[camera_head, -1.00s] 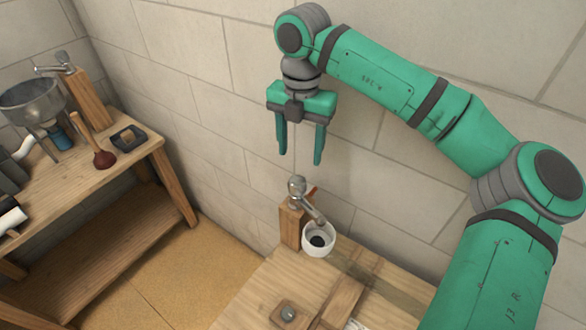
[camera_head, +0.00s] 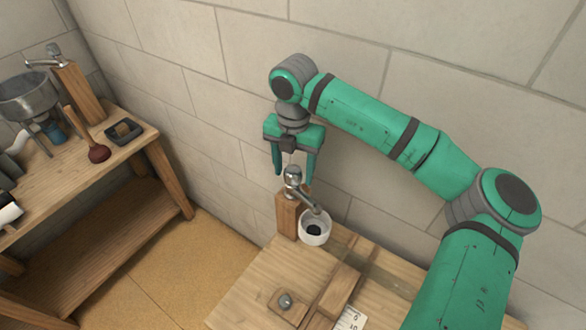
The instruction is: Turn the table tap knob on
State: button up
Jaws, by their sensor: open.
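The table tap (camera_head: 305,195) is a silver tap on a wooden post (camera_head: 287,215) at the back left corner of the near table. Its rounded knob (camera_head: 293,175) is on top, and its spout slants down to the right over a white cup (camera_head: 314,230). My gripper (camera_head: 294,174) points downward with its two green fingers apart. The fingertips appear on either side of the tap's top in this view. I cannot tell whether they touch the knob or how far apart they are in depth. Nothing is held between the fingers.
The near table (camera_head: 248,290) also bears a wooden block with a metal ball (camera_head: 285,301) and wooden strips. A second tap (camera_head: 48,60) stands on the left bench (camera_head: 115,155) with a metal funnel (camera_head: 28,95), a plunger (camera_head: 96,150) and a black tray (camera_head: 124,131). A block wall stands close behind.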

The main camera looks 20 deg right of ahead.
jog(key=c, duration=1.1)
jog(key=shift+o, duration=0.2)
jog(key=shift+n, duration=0.4)
jog(key=n, duration=0.2)
jog(key=shift+n, duration=0.4)
jog(key=n, duration=0.4)
jog(key=shift+a+r, duration=0.1)
jog(key=n, duration=0.5)
jog(key=shift+a, duration=0.1)
jog(key=shift+n, duration=1.8)
